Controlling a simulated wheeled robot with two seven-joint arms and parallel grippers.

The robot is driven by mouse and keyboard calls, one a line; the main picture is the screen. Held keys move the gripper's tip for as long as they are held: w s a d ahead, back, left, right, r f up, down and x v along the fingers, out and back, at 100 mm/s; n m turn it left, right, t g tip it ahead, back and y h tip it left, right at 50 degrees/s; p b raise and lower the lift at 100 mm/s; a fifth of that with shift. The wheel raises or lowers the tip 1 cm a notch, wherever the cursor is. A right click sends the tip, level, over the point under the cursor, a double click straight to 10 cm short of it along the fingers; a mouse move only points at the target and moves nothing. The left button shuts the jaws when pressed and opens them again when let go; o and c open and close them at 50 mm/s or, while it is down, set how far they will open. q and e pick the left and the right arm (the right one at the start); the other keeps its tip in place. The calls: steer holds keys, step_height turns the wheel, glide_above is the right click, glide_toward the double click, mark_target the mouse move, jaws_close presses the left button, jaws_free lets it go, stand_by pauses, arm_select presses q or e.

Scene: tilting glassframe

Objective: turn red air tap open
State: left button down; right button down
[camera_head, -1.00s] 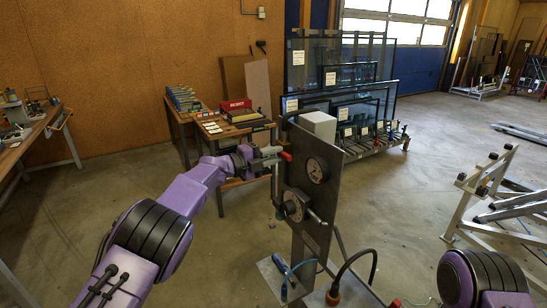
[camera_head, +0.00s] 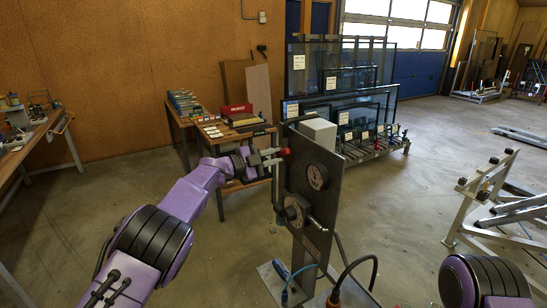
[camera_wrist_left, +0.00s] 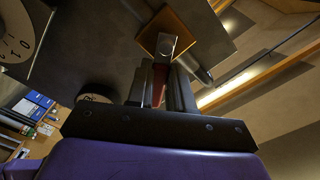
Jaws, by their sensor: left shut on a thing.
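The red air tap (camera_head: 286,152) sticks out at the upper left edge of the grey upright panel (camera_head: 318,185). My left gripper (camera_head: 272,157) reaches it from the left and is shut on its red handle. In the left wrist view the red handle (camera_wrist_left: 158,85) shows as a narrow strip between the dark fingers of my left gripper (camera_wrist_left: 161,90). The fingers and wrist hide much of the tap. My right gripper is out of view.
A wooden bench (camera_head: 220,130) and glass frame rack (camera_head: 350,100) stand behind. A metal trestle (camera_head: 480,195) is on the right; floor between is open.

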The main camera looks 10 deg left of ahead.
arm_select(q)
steer(key=shift+f, duration=0.1)
steer(key=c, duration=1)
jaws_free()
steer(key=shift+s+a+b, duration=0.3)
steer(key=shift+a+b, duration=0.15)
steer(key=shift+a, duration=0.05)
steer(key=b+v, duration=0.4)
steer(key=v, duration=0.5)
steer(key=shift+s+a, duration=0.2)
